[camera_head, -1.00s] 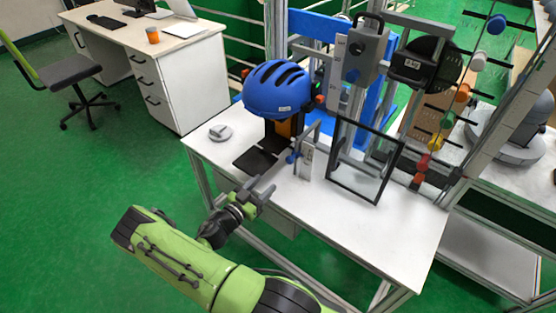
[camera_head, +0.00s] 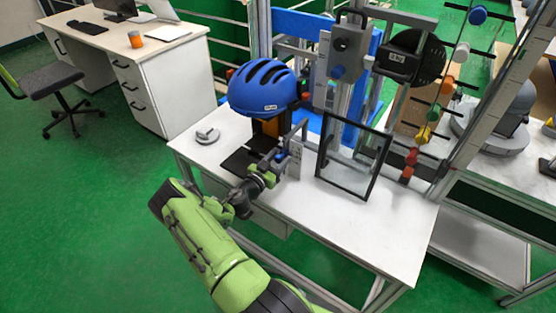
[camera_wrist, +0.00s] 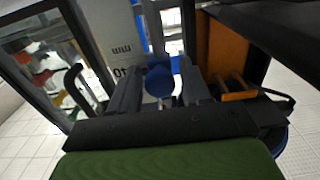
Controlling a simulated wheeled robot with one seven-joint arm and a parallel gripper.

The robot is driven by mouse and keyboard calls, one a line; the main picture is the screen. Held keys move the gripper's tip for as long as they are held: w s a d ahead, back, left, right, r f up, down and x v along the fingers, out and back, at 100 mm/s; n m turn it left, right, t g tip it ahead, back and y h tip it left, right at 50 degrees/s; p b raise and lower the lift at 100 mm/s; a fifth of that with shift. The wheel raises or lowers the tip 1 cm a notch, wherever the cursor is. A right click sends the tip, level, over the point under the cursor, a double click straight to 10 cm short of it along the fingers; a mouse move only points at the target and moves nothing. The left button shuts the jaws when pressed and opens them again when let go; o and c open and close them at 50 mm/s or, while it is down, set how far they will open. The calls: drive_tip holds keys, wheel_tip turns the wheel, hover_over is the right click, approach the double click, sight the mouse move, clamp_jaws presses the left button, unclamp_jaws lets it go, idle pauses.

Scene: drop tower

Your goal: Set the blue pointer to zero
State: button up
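The blue pointer (camera_head: 280,156) is a small blue knob on a grey upright scale post (camera_head: 295,160) at the front of the white table. My gripper (camera_head: 274,163) is at the pointer. In the wrist view the blue pointer (camera_wrist: 160,80) shows between the two dark fingers of my gripper (camera_wrist: 160,88). The fingers are apart, one on each side of it; I cannot tell whether they touch it. The scale plate (camera_wrist: 118,62) stands beside the left finger, with printed marks. The pointer's reading is too small to tell.
A blue helmet (camera_head: 262,88) sits behind the gripper over a black base plate (camera_head: 243,163). A dark-framed clear panel (camera_head: 351,160) stands close on the right. A grey round piece (camera_head: 207,135) lies at the table's left. The front right of the table (camera_head: 370,225) is clear.

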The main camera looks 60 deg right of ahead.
clamp_jaws()
drive_tip(key=shift+r+p, duration=0.9)
drive_tip(key=shift+r, duration=1.15)
drive_tip(key=shift+o, duration=1)
unclamp_jaws()
drive_tip(key=w+a, duration=0.2)
drive_tip(key=a, duration=1.3)
drive_tip(key=shift+w+a+p, duration=0.25)
drive_tip(key=shift+a+p, duration=0.05)
drive_tip(key=shift+p, duration=0.1)
